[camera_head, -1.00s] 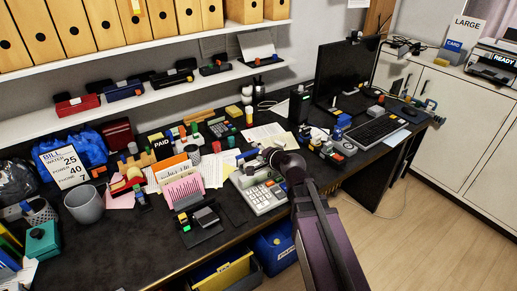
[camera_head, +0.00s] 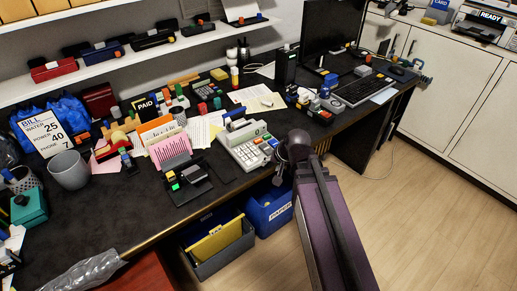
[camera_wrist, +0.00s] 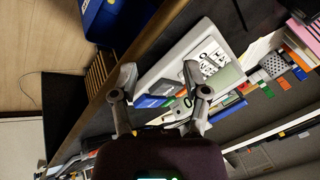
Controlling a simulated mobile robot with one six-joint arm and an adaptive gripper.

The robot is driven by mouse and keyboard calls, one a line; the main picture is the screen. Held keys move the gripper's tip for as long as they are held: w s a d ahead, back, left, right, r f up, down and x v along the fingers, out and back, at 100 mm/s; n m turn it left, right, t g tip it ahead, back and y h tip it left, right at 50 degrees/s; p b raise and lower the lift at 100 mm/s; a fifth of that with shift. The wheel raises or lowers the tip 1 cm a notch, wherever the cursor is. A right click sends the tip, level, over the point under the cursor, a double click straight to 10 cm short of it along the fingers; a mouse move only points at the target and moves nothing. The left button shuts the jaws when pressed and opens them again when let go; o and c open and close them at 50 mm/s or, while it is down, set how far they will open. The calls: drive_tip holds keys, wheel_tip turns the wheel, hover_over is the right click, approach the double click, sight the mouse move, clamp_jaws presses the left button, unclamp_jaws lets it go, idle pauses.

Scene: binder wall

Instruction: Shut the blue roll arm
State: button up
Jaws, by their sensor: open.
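A pale printing calculator (camera_head: 247,154) with rows of keys stands near the desk's front edge in the head view. A blue piece (camera_head: 238,125), which looks like the roll arm, stands up at its back; I cannot tell its exact angle.
A pink card holder (camera_head: 170,152) and a black card device (camera_head: 186,184) stand left of the calculator. A blue bin (camera_head: 268,213) and a grey bin with a yellow folder (camera_head: 218,241) are below the desk edge. Floor (camera_head: 430,190) is clear at right.

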drive_tip(key=s+d+f+n+g+h+b, duration=0.2)
drive_tip(key=s+d+f+g+h, duration=0.1)
drive_tip(key=s+d, duration=0.5)
wheel_tip(320, 180, down, 3)
drive_tip(key=shift+d+r+g+h, duration=0.15)
drive_tip(key=shift+d+g+h, duration=0.2)
drive_tip(key=shift+g, duration=0.25)
drive_tip(key=shift+s+a, duration=0.1)
drive_tip(key=shift+s, duration=0.1)
